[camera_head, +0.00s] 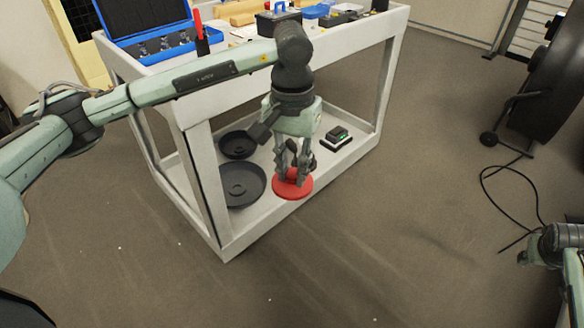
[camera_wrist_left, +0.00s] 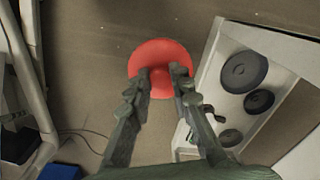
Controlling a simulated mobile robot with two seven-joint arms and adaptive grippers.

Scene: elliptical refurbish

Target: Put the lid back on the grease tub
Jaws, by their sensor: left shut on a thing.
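My left gripper (camera_head: 292,178) is shut on the red lid (camera_head: 293,190), a round disc with a raised knob between the fingers. The lid looks held in the air at the cart's front edge, in front of the lower shelf. In the left wrist view the gripper (camera_wrist_left: 163,74) grips the knob of the lid (camera_wrist_left: 150,50), with brown floor behind it. I cannot identify a grease tub in either view. Only part of my right arm shows at the right edge of the head view; its fingers are not seen.
A cable (camera_head: 490,190) lies on the floor at right. The front floor is clear.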

